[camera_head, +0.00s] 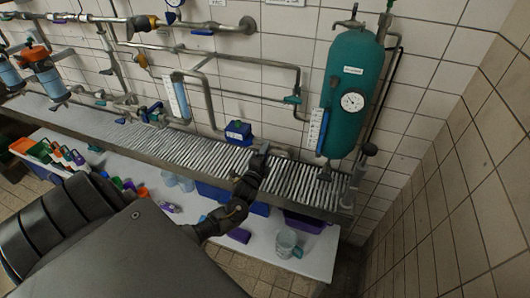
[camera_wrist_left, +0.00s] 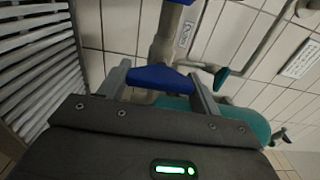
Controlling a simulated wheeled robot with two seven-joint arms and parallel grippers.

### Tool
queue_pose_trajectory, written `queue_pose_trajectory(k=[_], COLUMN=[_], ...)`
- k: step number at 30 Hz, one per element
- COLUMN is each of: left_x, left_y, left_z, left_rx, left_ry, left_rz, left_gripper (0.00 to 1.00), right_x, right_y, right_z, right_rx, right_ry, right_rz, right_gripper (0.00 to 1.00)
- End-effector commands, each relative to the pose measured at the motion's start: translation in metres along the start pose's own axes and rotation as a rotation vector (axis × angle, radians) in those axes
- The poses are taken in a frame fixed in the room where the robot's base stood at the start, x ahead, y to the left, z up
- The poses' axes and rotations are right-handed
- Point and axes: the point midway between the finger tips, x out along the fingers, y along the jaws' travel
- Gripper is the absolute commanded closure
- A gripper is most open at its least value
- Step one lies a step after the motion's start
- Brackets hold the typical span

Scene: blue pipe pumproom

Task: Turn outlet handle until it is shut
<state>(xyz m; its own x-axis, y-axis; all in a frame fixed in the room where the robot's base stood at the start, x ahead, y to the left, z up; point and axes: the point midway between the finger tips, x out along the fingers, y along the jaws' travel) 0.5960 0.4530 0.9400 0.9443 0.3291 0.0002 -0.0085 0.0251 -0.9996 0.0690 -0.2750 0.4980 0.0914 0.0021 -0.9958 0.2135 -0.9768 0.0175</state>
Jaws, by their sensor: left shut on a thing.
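A blue handle (camera_wrist_left: 160,76) sits on a grey pipe fitting (camera_wrist_left: 166,45) in the left wrist view. It lies crosswise between the two fingers of my left gripper (camera_wrist_left: 160,71), which are shut on it near its ends. In the head view my left gripper (camera_head: 261,158) is at the wall pipework above the slatted shelf, and the handle there is hidden by it or too small to make out. My right gripper is in neither view.
A green tank (camera_head: 352,90) with a round gauge hangs right of my left gripper. A blue box-like part (camera_head: 238,131) is just left of it. The slatted shelf (camera_head: 200,147) runs below. A white lower shelf (camera_head: 318,250) holds a clear cup (camera_head: 286,243).

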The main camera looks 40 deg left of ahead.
Motion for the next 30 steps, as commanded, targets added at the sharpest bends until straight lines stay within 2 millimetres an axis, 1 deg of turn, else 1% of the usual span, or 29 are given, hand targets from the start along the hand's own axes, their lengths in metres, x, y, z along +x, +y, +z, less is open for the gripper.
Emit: queue_pose_trajectory(k=[11,12,16,17,26,29,30], left_x=[0.000,0.000,0.000,0.000,-0.003,-0.013,-0.019], left_y=[0.001,0.001,0.000,0.000,0.001,0.002,0.003], left_z=[0.001,0.001,0.001,0.001,0.001,0.000,0.000], left_rx=[0.010,0.010,0.009,0.008,0.007,0.007,0.007], left_ry=[0.000,0.000,-0.001,-0.001,0.000,0.001,0.002], left_rz=[0.001,0.001,0.001,0.001,0.001,0.001,0.002], left_gripper=[0.59,0.34,0.17,0.15,0.15,0.15,0.15], right_x=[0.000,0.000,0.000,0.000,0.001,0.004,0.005], right_y=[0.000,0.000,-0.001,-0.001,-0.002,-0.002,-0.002], right_z=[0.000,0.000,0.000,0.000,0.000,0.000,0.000], right_rx=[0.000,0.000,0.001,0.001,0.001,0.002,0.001], right_ry=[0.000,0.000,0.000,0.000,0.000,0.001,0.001], right_rz=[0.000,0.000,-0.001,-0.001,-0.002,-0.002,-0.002], right_gripper=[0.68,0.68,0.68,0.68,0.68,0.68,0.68])
